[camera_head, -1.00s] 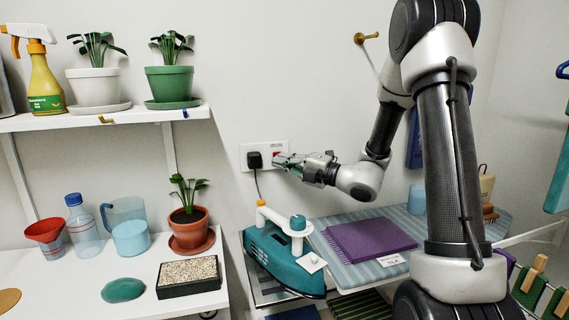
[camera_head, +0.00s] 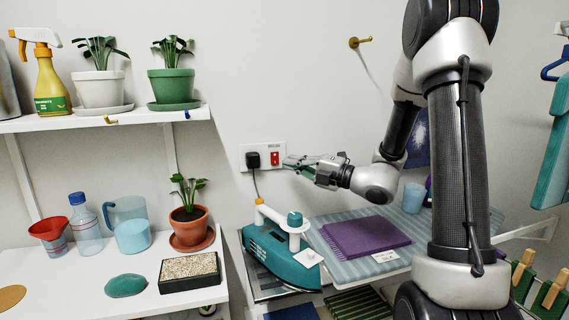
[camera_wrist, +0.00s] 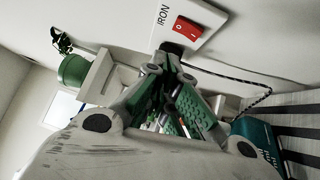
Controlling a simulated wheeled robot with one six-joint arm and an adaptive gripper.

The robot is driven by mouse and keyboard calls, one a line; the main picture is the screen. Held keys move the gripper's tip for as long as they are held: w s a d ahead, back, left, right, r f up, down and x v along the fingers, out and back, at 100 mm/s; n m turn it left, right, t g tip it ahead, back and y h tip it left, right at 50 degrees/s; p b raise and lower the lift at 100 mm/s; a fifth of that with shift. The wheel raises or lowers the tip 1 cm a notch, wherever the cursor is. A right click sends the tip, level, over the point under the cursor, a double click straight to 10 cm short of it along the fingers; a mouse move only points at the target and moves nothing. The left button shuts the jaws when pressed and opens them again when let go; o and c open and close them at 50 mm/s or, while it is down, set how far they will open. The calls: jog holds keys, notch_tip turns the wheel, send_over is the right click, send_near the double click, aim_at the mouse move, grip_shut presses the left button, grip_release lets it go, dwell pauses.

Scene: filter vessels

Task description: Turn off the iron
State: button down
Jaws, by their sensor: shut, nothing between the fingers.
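The iron (camera_head: 283,262), teal with a white and orange handle, stands at the left end of the ironing board. A white wall plate (camera_head: 262,146) above it holds a black plug (camera_head: 253,160) and a red switch (camera_head: 275,158). In the wrist view the plate reads "IRON" and the red rocker switch (camera_wrist: 186,28) shows O and I marks; I cannot tell which side is pressed. My gripper (camera_head: 288,162) is shut and empty, just right of the switch and apart from it. Its fingertips (camera_wrist: 172,62) partly hide the plug in the wrist view.
A black cord (camera_head: 257,184) hangs from the plug toward the iron. Folded purple cloth (camera_head: 365,237) lies on the striped ironing board (camera_head: 330,262). A shelf (camera_head: 120,118) with potted plants and a white table (camera_head: 70,300) with vessels stand left. The wall above the plate is clear.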

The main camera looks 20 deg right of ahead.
jog(key=v, duration=0.7)
jog(key=shift+r, duration=0.6)
